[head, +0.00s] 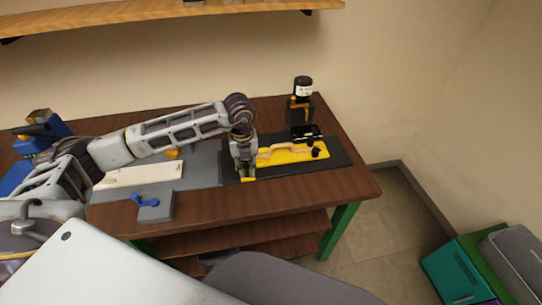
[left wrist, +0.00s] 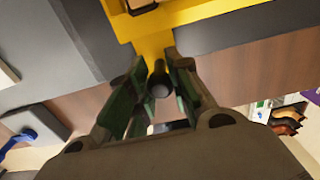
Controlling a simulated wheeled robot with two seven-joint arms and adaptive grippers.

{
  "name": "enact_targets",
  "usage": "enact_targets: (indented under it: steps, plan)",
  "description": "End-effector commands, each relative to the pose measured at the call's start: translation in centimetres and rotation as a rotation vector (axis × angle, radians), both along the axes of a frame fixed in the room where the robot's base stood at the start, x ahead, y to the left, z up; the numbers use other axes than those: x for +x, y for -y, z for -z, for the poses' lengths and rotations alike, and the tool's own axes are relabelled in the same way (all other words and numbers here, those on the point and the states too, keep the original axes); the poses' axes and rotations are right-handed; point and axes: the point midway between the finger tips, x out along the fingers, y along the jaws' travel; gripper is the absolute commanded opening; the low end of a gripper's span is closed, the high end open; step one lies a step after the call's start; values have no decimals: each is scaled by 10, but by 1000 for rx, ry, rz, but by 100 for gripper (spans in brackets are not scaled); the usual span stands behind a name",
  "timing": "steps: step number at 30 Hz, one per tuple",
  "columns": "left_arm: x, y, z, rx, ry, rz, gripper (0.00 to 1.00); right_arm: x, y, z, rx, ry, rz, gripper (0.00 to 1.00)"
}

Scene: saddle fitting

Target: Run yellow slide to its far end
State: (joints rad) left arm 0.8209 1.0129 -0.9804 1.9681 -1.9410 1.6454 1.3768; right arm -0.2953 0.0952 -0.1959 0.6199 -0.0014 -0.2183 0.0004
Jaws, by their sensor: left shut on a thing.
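The yellow slide (head: 270,171) lies flat on a dark base strip (head: 342,154) at the right part of the bench, with a tan wooden part (head: 285,149) on top. In the left wrist view the slide (left wrist: 190,18) narrows to a yellow tongue with a dark round knob (left wrist: 159,82) at its end. My left gripper (head: 247,177) points down at the slide's near left end. In the left wrist view its fingers (left wrist: 160,98) are closed around the knob. The head view hides the knob behind the gripper. My right gripper is not in view.
A black upright press-like machine (head: 301,112) stands just behind the slide's right part. A small black knob (head: 316,152) sits at the slide's right end. A grey block with a blue lever (head: 150,204) and a cream board (head: 140,176) lie to the left.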

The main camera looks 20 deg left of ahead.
Motion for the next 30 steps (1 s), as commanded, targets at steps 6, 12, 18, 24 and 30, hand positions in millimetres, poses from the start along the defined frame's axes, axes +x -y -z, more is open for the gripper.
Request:
enact_targets:
  steps: [6,12,18,24,30]
  plan:
    - [5,8,0,-2,4,0,7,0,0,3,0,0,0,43]
    - [6,9,0,-2,3,-1,7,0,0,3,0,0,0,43]
    - [6,9,0,-1,3,-1,7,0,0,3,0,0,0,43]
    - [9,13,0,-2,3,0,7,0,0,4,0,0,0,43]
    - [13,19,0,-2,2,0,7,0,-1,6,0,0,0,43]
